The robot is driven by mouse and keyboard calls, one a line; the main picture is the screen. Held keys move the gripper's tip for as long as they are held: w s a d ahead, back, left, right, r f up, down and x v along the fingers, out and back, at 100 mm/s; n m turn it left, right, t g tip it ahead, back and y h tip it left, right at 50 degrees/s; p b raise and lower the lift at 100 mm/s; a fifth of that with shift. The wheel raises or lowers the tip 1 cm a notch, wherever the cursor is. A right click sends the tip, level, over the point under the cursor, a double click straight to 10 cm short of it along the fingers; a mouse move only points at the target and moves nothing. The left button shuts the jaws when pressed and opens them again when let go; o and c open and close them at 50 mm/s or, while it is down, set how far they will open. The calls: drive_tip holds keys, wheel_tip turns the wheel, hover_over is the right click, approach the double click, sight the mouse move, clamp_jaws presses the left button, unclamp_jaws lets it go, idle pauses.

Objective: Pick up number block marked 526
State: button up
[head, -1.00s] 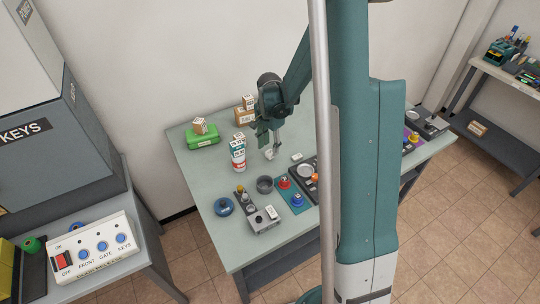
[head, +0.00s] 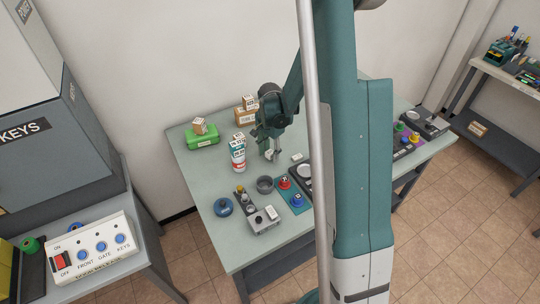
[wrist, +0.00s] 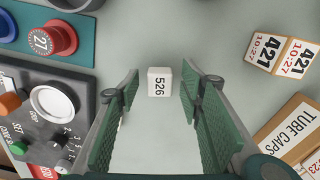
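The number block marked 526 (wrist: 159,84) is a small white cube with dark digits on the pale table top, in the wrist view. My gripper (wrist: 159,88) is open, with one finger on each side of the block in the picture. Clear gaps show between the block and both fingertips. I cannot tell how high the fingertips are above the table. In the head view my gripper (head: 272,156) points down over the table behind the control device, and the block there is too small to read.
A device with a dial (wrist: 52,104) and a red button (wrist: 56,40) are at the left.

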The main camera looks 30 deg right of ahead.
sight(270, 152)
drive_tip(key=shift+c, duration=0.5)
drive_tip(key=c, duration=0.7)
drive_tip(key=shift+c, duration=0.2)
drive_tip(key=shift+r+p, duration=0.6)
drive_tip(key=shift+r, duration=4.35)
